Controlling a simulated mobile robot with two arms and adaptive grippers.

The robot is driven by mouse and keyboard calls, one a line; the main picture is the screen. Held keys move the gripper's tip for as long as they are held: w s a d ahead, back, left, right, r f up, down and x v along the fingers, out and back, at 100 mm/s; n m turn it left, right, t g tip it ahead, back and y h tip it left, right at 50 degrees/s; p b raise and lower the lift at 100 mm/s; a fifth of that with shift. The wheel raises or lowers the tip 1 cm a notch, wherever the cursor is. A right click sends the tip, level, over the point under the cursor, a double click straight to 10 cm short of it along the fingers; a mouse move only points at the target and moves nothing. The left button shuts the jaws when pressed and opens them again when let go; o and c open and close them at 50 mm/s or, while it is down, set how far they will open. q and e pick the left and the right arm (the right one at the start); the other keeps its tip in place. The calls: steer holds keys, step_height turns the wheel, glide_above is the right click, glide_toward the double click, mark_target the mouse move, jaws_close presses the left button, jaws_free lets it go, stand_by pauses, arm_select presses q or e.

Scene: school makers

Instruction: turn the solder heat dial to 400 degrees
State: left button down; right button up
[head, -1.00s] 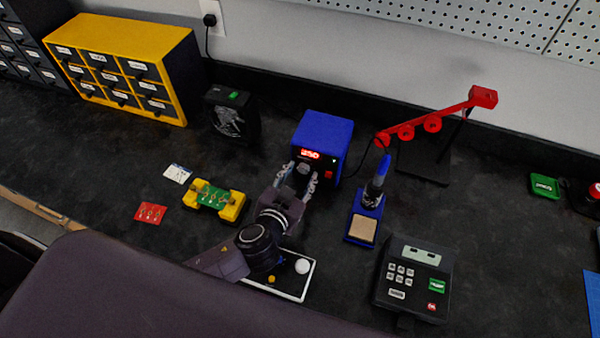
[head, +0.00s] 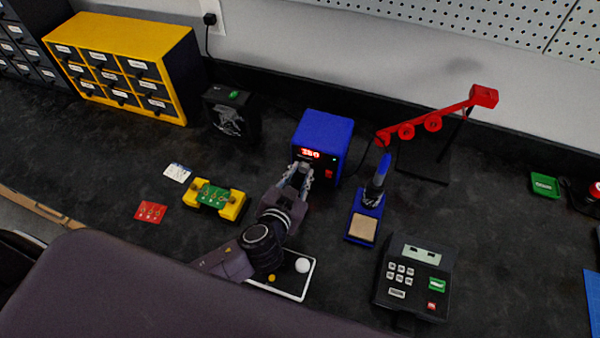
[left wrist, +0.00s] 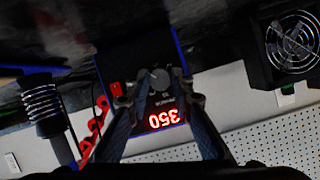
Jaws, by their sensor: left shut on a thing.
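The blue soldering station (head: 330,136) stands at the middle back of the bench. Its red display (head: 310,153) is lit; in the left wrist view, upside down, the display (left wrist: 163,118) appears to read 350. The grey heat dial (left wrist: 160,79) is on the station's front face beside the display, and in the head view my fingers hide it. My left gripper (head: 298,172) is at the station's front, shut on the dial. In the left wrist view its fingers (left wrist: 159,97) come up on both sides of the dial. My right gripper is not in view.
A soldering iron in its stand (head: 365,215) is close right of the station. A yellow board holder (head: 232,208) is to the left, and a white-rimmed tray (head: 310,278) lies under my left arm. A fan (head: 230,115) stands behind left. A keypad device (head: 415,278) is at front right.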

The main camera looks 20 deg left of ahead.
arm_select(q)
steer(key=m+y, duration=0.2)
steer(key=shift+d+f+m+b, duration=0.2)
steer(key=shift+m+b, duration=0.1)
steer(key=shift+b, duration=0.05)
steer(key=shift+m+t+y+b, duration=0.3)
steer(key=shift+m+y+b, duration=0.3)
steer(key=shift+m, duration=0.4)
steer(key=shift+d+m+b, duration=0.1)
steer(key=shift+m+b, duration=0.3)
steer(key=c, duration=1.7)
jaws_free()
steer(key=shift+r, duration=0.1)
steer(key=shift+s, duration=0.15)
steer(key=v, duration=1.2)
steer(key=shift+d+f, duration=0.2)
steer(key=shift+f, duration=0.05)
